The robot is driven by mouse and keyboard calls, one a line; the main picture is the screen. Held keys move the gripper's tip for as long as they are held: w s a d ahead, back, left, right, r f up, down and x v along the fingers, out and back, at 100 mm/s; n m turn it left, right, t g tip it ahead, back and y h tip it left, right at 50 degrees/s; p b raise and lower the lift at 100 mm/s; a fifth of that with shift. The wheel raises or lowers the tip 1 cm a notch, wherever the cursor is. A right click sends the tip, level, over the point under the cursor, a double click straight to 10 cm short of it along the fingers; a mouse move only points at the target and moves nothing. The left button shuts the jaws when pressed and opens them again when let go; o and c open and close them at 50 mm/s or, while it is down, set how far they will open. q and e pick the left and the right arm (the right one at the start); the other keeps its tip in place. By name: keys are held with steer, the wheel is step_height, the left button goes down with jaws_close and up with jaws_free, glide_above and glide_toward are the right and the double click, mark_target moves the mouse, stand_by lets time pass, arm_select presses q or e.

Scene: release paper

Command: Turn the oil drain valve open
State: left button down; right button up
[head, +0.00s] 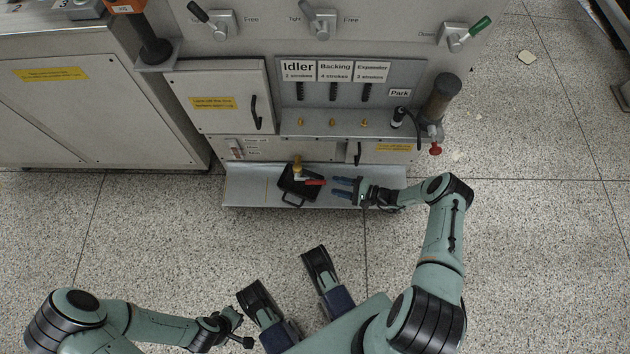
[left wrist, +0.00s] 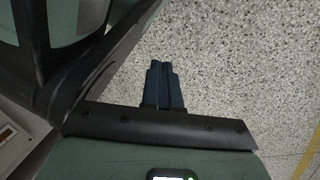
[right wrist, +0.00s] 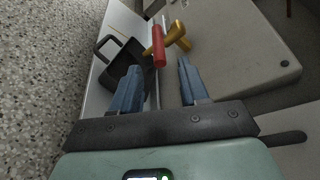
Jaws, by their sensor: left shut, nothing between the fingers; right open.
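The oil drain valve shows in the head view as a brass fitting (head: 297,163) with a red handle (head: 314,182), low on the machine front above a black tray (head: 296,188). The right wrist view shows the red handle (right wrist: 159,48), the brass body (right wrist: 178,37) and the black tray (right wrist: 122,68). My right gripper (head: 336,187) is open, just right of the red handle. In the right wrist view its fingers (right wrist: 157,78) point toward the handle, whose near end lies between and beyond the fingertips. My left gripper (left wrist: 162,68) is shut and empty, away from the machine.
The tray sits on a metal ledge (head: 245,192) at the machine's foot. A cabinet door (head: 225,95) and a row of small brass fittings (head: 332,123) are above. A red knob (head: 435,150) sticks out at right. The speckled floor (head: 150,240) in front is clear.

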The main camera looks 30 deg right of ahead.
mark_target(316, 182)
steer(key=b+x, duration=0.2)
steer(key=x, duration=0.6)
steer(key=shift+a+f, duration=0.1)
steer(key=shift+f, duration=0.05)
arm_select(q)
steer(key=shift+g, duration=0.9)
steer(key=shift+s+a+f, duration=0.1)
steer(key=shift+s+f, duration=0.35)
steer(key=shift+s, duration=0.4)
steer(key=shift+s+a+f, duration=0.1)
steer(key=shift+s+f, duration=0.3)
steer(key=shift+s, duration=0.4)
steer(key=shift+s+a+f, duration=0.1)
steer(key=shift+s+f, duration=0.35)
steer(key=shift+s, duration=0.4)
arm_select(e)
steer(key=shift+w+a+f, duration=0.1)
steer(key=shift+w+a, duration=0.25)
steer(key=shift+w, duration=0.1)
steer(key=shift+s, duration=0.1)
jaws_close()
